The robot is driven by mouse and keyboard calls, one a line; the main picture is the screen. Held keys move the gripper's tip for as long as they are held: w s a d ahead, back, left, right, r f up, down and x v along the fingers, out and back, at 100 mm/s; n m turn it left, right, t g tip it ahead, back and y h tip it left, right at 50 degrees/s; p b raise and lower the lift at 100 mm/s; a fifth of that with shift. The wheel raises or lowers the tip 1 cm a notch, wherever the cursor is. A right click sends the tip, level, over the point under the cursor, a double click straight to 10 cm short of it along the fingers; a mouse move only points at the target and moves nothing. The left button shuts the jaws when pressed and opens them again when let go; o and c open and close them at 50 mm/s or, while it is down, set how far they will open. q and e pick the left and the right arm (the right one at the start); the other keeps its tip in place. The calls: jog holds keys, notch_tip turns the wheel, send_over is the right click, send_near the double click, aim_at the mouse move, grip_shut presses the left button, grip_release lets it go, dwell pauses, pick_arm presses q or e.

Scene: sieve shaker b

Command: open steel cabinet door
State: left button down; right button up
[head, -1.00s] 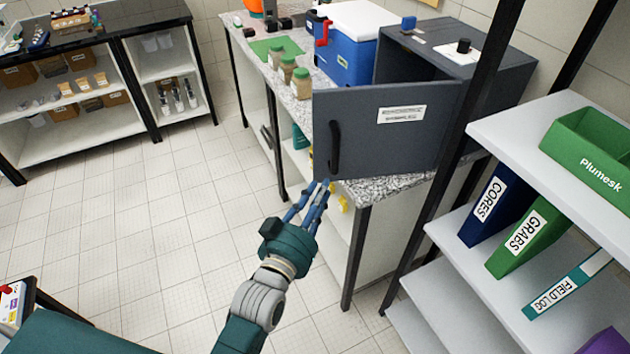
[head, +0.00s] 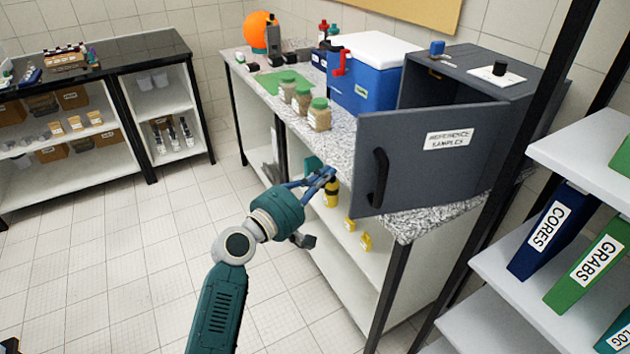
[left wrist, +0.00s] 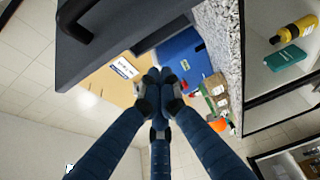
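The steel cabinet (head: 480,72) is dark grey and stands on the speckled counter. Its door (head: 435,175), labelled "REFERENCE SAMPLES", stands partly open, with a dark gap into the cabinet above it. A black bar handle (head: 378,178) is on the door's left side. My left gripper (head: 328,174) is left of the handle, apart from it. In the left wrist view its fingertips (left wrist: 159,80) meet with nothing visible between them; the handle (left wrist: 77,22) and door (left wrist: 125,35) lie up and left of them. My right gripper is not in view.
Sample jars (head: 319,115) and a blue cooler (head: 367,80) stand on the counter (head: 340,145) left of the cabinet. A shelf rack with binders (head: 540,232) stands close on the right. Yellow items (head: 365,241) lie on the shelf under the counter. The floor at left is clear.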

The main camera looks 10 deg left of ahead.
pick_arm(q)
jog(key=d+p, duration=0.1)
jog(key=d, duration=0.1)
jog(key=d+p, duration=0.1)
jog(key=d, duration=0.1)
jog(key=shift+w+f+p, duration=0.1)
jog(key=shift+w+p, duration=0.2)
jog(key=shift+w, duration=0.1)
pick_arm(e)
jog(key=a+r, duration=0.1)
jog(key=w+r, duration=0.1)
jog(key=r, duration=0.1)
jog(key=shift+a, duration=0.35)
